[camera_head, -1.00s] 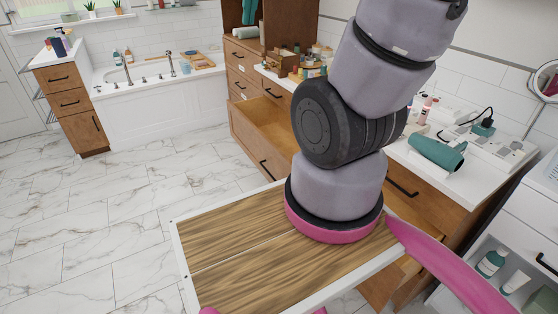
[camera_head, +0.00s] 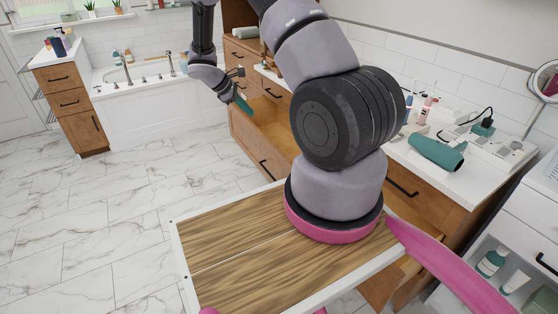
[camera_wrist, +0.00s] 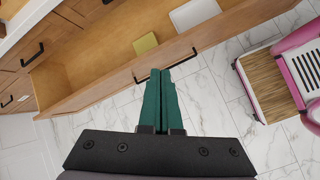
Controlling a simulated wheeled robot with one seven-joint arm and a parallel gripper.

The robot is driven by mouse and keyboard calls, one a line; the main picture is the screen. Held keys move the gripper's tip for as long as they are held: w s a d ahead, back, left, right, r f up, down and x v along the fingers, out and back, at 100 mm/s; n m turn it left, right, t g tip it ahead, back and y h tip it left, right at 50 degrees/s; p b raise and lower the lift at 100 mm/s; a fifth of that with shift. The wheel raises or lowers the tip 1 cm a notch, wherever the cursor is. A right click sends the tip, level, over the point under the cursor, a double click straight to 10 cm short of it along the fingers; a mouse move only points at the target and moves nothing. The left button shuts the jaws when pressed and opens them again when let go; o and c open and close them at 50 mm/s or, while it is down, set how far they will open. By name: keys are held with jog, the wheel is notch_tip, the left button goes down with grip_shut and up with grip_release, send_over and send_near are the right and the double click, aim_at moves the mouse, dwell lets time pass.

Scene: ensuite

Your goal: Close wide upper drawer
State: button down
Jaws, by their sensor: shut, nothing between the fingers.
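The wide upper drawer (camera_head: 248,138) stands pulled open from the wooden vanity, with a dark bar handle (camera_head: 266,169) on its front. In the wrist view, the drawer front (camera_wrist: 100,92) runs diagonally, with its handle (camera_wrist: 165,66) near my fingertips. A yellowish item (camera_wrist: 145,43) and a white item (camera_wrist: 194,14) lie inside the drawer. My gripper (camera_head: 244,105) is by the far end of the open drawer in the head view. In the wrist view its green fingers (camera_wrist: 160,74) are together and empty, pointing at the drawer front. Whether they touch it I cannot tell.
A bathtub (camera_head: 140,95) and a small drawer cabinet (camera_head: 72,100) stand at the back left. The marble floor (camera_head: 130,190) at left is clear.

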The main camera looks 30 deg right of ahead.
notch_tip(320, 180, down, 20)
jog(key=d+n+h, duration=0.1)
jog(key=n+h, duration=0.1)
jog(key=n, duration=0.4)
send_near(285, 161)
notch_tip(285, 161, down, 4)
jog(key=d, duration=0.3)
jog(key=shift+s+d+f+n+t, duration=0.1)
jog(key=shift+s+f+n+t, duration=0.05)
jog(key=shift+f+n+t, duration=0.15)
jog(key=shift+d, duration=0.5)
jog(key=shift+d, duration=0.1)
jog(key=d, duration=2.1)
jog(key=shift+w, duration=0.4)
